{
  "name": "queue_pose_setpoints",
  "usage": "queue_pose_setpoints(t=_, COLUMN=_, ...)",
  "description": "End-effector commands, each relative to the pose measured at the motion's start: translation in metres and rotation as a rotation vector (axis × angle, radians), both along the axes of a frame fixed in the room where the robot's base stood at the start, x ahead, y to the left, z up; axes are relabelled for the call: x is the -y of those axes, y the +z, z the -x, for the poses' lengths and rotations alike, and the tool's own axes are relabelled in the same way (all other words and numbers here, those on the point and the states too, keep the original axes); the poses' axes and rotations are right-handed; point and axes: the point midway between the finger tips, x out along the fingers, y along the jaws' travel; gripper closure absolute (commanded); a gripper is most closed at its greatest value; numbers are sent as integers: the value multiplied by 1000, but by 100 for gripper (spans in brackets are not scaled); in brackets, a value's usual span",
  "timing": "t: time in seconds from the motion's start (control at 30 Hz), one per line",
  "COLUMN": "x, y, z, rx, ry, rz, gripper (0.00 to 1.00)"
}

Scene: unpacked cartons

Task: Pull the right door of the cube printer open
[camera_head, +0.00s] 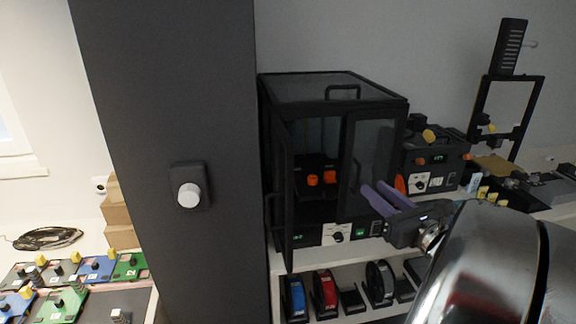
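The cube printer (333,93) is a black-framed box with clear panels, standing on a white shelf unit in the middle of the view. Its left door (281,195) stands swung open toward me. Its right door (376,140) looks shut, with a dark upright handle (356,172) near its left edge. My gripper (371,187) has two purple fingers in front of the lower right door, pointing up and left toward the handle. A narrow gap shows between the fingers, with nothing seen in it. I cannot tell whether the fingertips touch the door or handle.
Orange parts (322,179) lie inside the printer. A dark pillar (165,120) stands close on the left, bearing a white knob (189,195). Another black device (437,160) stands right of the printer. Spools (325,294) fill the shelf below.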

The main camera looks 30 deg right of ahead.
Motion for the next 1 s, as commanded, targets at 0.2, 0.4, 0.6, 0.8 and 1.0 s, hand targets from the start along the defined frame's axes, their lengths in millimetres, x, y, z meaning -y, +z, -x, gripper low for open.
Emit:
queue_pose_setpoints(t=0.2, x=1, y=0, z=-26, rx=0, ry=4, rz=-1, gripper=73)
queue_pose_setpoints(t=0.4, x=4, y=0, z=-49, rx=0, ry=2, rz=-1, gripper=73)
queue_pose_setpoints(t=0.6, x=6, y=0, z=-62, rx=0, ry=0, rz=-1, gripper=73)
queue_pose_setpoints(t=0.8, x=6, y=0, z=-64, rx=0, ry=-1, rz=-1, gripper=73)
queue_pose_setpoints(t=1.0, x=6, y=0, z=-64, rx=0, ry=-1, rz=-1, gripper=80)
